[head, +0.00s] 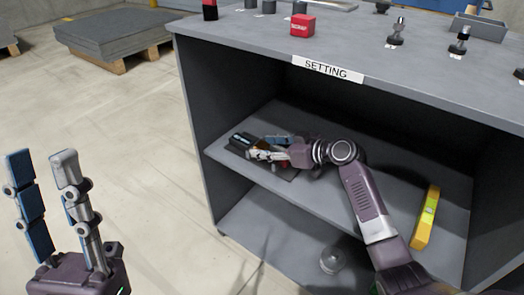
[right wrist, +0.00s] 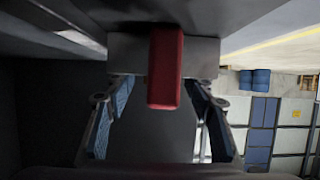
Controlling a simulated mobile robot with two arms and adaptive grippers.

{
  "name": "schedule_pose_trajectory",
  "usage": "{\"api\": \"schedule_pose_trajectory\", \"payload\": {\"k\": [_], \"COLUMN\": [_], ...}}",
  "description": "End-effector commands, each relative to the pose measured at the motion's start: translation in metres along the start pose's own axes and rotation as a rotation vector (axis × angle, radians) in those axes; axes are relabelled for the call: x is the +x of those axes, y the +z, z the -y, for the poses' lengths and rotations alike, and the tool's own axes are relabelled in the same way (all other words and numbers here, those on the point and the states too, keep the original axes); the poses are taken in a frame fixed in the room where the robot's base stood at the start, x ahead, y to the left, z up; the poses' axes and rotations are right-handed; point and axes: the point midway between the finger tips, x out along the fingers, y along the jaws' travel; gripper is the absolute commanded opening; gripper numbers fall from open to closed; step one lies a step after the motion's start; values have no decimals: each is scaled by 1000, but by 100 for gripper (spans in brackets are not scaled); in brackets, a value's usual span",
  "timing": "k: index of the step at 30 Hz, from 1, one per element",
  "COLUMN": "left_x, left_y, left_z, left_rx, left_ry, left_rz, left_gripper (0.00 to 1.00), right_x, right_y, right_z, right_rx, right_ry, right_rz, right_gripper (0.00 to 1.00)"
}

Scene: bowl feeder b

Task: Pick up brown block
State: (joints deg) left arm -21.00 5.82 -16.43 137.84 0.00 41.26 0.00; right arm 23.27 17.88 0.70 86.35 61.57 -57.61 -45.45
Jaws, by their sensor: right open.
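A reddish-brown block (right wrist: 165,70) shows in the right wrist view, in front of a grey holder-like piece (right wrist: 205,57). It lies between the fingers of my right gripper (right wrist: 160,90), with a gap to each finger. In the head view my right gripper (head: 259,148) reaches into the cabinet, low over the middle shelf at its left end. Its fingers are apart. A dark object (head: 240,141) is at its fingertips; the fingers hide most of the block there. My left gripper (head: 44,160) is open and empty, outside the cabinet at the left.
The grey cabinet's top (head: 245,45) carries a red box (head: 303,25) and several dark fittings. A yellow level (head: 426,217) lies on the middle shelf at the right. A round clear object (head: 332,260) is on the lower shelf. Grey sheets lie on a pallet (head: 115,38) behind.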

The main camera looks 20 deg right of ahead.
Motion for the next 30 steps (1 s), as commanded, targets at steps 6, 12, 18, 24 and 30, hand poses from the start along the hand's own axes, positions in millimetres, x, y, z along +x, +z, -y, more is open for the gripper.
{"api": "schedule_pose_trajectory", "payload": {"k": [6,12,18,24,30], "left_x": [0,0,0,1,2], "left_y": [0,0,0,0,11], "left_z": [0,0,0,0,1], "left_rx": [0,1,1,1,2], "left_ry": [0,0,0,0,-1], "left_rz": [1,2,2,3,49], "left_gripper": [32,32,32,32,32], "right_x": [0,0,0,-1,-3], "right_y": [0,0,-1,-1,-7], "right_z": [0,0,0,0,0], "right_rx": [1,1,1,0,0], "right_ry": [0,0,0,0,0], "right_rz": [0,0,-2,-2,-2], "right_gripper": [37,15,0,0,0]}}
